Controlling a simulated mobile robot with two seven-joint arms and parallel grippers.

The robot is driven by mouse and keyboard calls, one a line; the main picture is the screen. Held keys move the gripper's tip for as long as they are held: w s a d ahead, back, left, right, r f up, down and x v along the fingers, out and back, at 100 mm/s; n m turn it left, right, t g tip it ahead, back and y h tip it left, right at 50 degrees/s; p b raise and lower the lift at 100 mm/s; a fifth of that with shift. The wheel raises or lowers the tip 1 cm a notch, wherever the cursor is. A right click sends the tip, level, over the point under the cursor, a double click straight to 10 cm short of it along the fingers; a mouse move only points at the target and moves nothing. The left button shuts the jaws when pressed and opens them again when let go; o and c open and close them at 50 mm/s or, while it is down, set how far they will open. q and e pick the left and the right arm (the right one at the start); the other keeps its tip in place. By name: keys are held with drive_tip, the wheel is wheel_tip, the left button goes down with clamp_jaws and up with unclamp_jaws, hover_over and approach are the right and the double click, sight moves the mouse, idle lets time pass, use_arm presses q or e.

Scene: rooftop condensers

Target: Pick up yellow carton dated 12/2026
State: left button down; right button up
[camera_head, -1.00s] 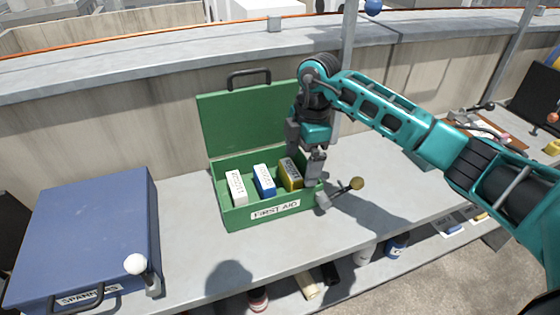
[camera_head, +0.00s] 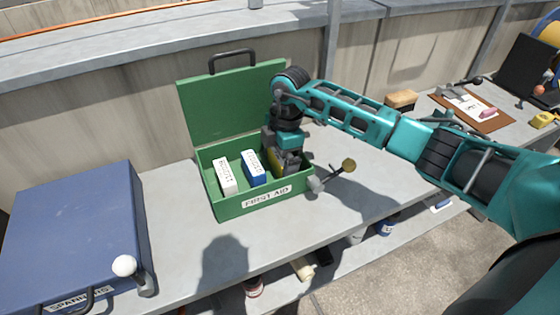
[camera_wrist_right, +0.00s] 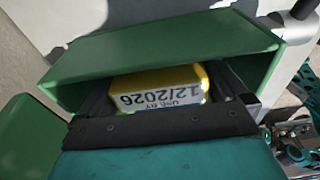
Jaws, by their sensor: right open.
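The yellow carton (camera_wrist_right: 160,88) shows in the right wrist view inside the green first aid box, its label reading "USE BY 12/2026" upside down. In the head view only a yellow strip of the carton (camera_head: 276,160) shows; my right gripper hides the rest. My right gripper (camera_head: 284,165) points down into the right part of the box (camera_head: 235,209). Its jaws are open, with the carton between the fingers in the right wrist view (camera_wrist_right: 165,95). A white carton (camera_head: 226,175) and a blue carton with a white top (camera_head: 254,168) stand left of it. My left gripper is out of view.
The box's lid (camera_head: 230,105) stands open behind. A blue spanners case (camera_head: 75,230) and a white-knobbed lever (camera_head: 124,266) are at left. The bench (camera_head: 190,250) is clear in front of the box.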

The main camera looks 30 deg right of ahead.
drive_tip(key=shift+c, duration=0.5)
drive_tip(key=c, duration=0.6)
drive_tip(key=shift+o, duration=0.2)
drive_tip(key=shift+r, duration=0.1)
